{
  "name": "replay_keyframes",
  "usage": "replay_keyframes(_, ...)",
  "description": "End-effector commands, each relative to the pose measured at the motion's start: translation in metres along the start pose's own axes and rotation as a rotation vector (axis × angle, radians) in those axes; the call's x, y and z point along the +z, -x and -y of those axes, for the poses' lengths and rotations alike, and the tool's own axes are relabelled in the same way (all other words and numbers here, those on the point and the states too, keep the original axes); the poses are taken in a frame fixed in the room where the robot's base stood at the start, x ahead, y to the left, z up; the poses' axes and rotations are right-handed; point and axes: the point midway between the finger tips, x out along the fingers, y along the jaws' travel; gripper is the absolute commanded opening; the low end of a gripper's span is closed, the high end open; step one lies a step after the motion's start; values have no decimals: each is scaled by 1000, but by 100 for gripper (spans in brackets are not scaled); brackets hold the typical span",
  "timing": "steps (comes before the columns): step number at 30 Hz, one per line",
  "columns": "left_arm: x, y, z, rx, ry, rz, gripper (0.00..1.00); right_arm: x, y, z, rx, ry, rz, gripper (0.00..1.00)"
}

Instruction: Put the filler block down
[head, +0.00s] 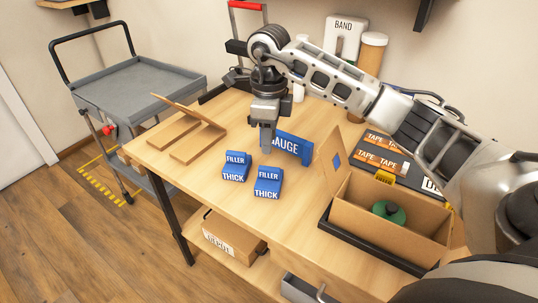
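Two blue blocks sit on the wooden table, both lettered "FILLER" and "THICK": a left filler block (235,166) and a right filler block (268,182). They stand close together with a narrow gap. My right gripper (266,150) points down just behind them, in front of the blue "GAUGE" piece (292,147), and covers its left end. No block shows between its fingers, and the fingers look narrow from here; whether they are apart or closed is unclear. My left gripper is not in view.
An open cardboard box (376,222) with a green round item (389,211) stands at the right. Orange tape boxes (380,151) lie behind the cardboard box. The table's front left is clear. A grey cart (140,90) stands beyond the left edge.

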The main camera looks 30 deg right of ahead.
Motion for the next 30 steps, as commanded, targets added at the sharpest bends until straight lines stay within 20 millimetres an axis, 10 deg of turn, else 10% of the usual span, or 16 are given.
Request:
replay_keyframes(9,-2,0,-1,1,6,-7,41,0,34,0,1,0,-1,35)
replay_keyframes(26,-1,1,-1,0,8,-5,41,1,34,-2,5,2,3,35)
replay_keyframes(30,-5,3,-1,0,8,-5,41,21,24,-28,94,32,87,35)
